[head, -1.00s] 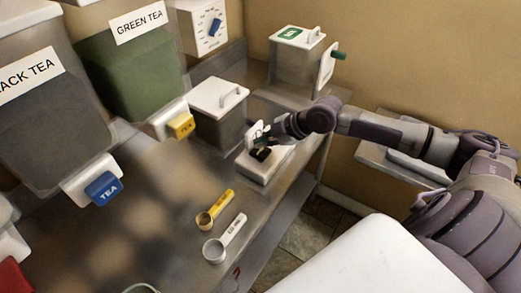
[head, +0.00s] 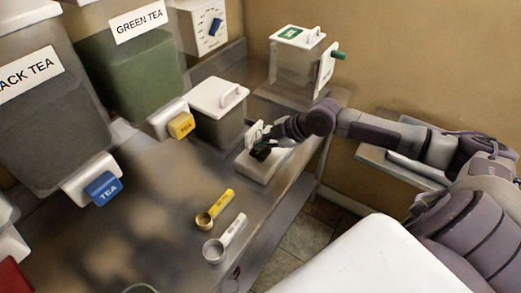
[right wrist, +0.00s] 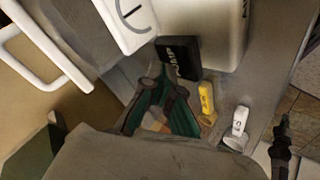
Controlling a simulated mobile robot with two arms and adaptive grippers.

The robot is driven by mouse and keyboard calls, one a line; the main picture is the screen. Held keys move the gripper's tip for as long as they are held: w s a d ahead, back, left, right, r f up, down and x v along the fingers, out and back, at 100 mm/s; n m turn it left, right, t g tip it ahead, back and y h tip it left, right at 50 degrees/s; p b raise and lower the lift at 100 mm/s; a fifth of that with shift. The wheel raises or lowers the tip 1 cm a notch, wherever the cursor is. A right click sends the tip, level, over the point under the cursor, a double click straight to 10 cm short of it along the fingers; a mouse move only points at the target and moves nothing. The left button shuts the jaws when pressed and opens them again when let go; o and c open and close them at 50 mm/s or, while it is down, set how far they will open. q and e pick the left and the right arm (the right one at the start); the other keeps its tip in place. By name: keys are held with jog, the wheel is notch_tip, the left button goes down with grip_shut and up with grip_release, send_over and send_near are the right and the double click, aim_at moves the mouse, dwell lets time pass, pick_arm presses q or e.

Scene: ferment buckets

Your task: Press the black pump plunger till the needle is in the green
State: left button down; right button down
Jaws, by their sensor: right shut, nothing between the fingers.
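The black pump plunger (head: 262,152) sits on a white pump box (head: 258,170) at the counter's right edge. In the right wrist view, the plunger (right wrist: 178,57) is a black block with white lettering. A white dial plate (right wrist: 128,22) stands beside it with a dark arc and line; I cannot make out a green zone or the needle's reading. My right gripper (right wrist: 160,108) is shut and empty, its green-padded fingers close to the plunger. I cannot tell whether they touch it. In the head view, my right gripper (head: 270,136) partly hides the dial and plunger. My left gripper is not in view.
A white-lidded bin (head: 218,112) stands just behind the pump box. A yellow scoop (head: 214,210) and a white scoop (head: 225,240) lie in front of it. Tea dispensers (head: 130,65) line the left. The counter's middle is clear.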

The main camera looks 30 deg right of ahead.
aim_at(263, 152)
jog(key=shift+s+f+b, duration=0.1)
jog(key=shift+f+b, duration=0.75)
jog(key=shift+f, duration=0.85)
dwell(1.5)
jog(key=shift+r, duration=0.15)
jog(key=shift+r+p, duration=1.8)
jog(key=shift+r, duration=0.15)
jog(key=shift+w+r+p, duration=0.2)
jog(key=shift+r+p, duration=0.25)
jog(key=shift+r, duration=0.05)
notch_tip(263, 152, up, 4)
jog(key=p, duration=0.3)
jog(key=shift+r+p, duration=0.1)
jog(key=shift+p, duration=0.2)
